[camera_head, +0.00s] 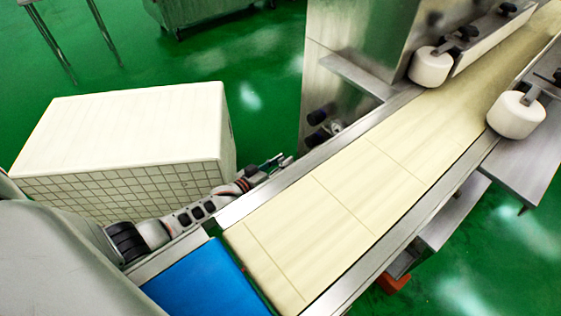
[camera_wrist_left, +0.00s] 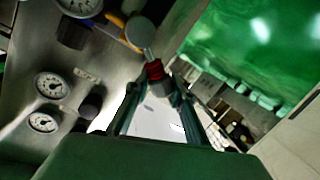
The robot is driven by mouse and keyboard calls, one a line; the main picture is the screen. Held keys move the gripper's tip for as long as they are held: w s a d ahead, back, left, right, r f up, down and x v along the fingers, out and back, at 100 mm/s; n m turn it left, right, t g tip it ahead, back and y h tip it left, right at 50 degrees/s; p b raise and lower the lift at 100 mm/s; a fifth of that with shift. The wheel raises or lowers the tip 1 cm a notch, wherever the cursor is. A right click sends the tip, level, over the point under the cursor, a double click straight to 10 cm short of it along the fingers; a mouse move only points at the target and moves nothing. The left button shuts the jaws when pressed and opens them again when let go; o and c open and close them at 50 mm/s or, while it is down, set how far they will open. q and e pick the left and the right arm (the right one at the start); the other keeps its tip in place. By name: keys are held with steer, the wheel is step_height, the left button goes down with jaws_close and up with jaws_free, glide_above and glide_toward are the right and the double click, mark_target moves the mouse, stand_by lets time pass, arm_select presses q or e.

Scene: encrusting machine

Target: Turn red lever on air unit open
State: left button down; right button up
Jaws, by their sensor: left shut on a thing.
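The red lever (camera_wrist_left: 154,70) shows in the left wrist view as a small red piece on a metal fitting, at the tips of my left gripper (camera_wrist_left: 155,90). The left gripper is shut on it. In the head view my left gripper (camera_head: 272,165) reaches along the near left side of the conveyor, toward the steel machine body. The lever cannot be made out there. The air unit's gauges (camera_wrist_left: 51,86) are on the steel panel at the left of the wrist view. My right gripper is in neither view.
The conveyor belt (camera_head: 375,180) runs diagonally, with white rollers (camera_head: 430,68) at its far part. A white-topped tiled block (camera_head: 125,125) stands left of my left arm. A blue panel (camera_head: 205,283) lies at the belt's near end. Green floor (camera_head: 250,65) is open behind the block.

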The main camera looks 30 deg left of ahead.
arm_select(q)
steer(key=shift+s+f, duration=0.2)
steer(key=shift+f, duration=0.1)
steer(key=c, duration=1.7)
jaws_free()
steer(key=shift+f, duration=0.1)
steer(key=shift+w+r, duration=0.15)
steer(key=shift+r, duration=0.05)
steer(key=v, duration=1.2)
steer(key=shift+r, duration=0.1)
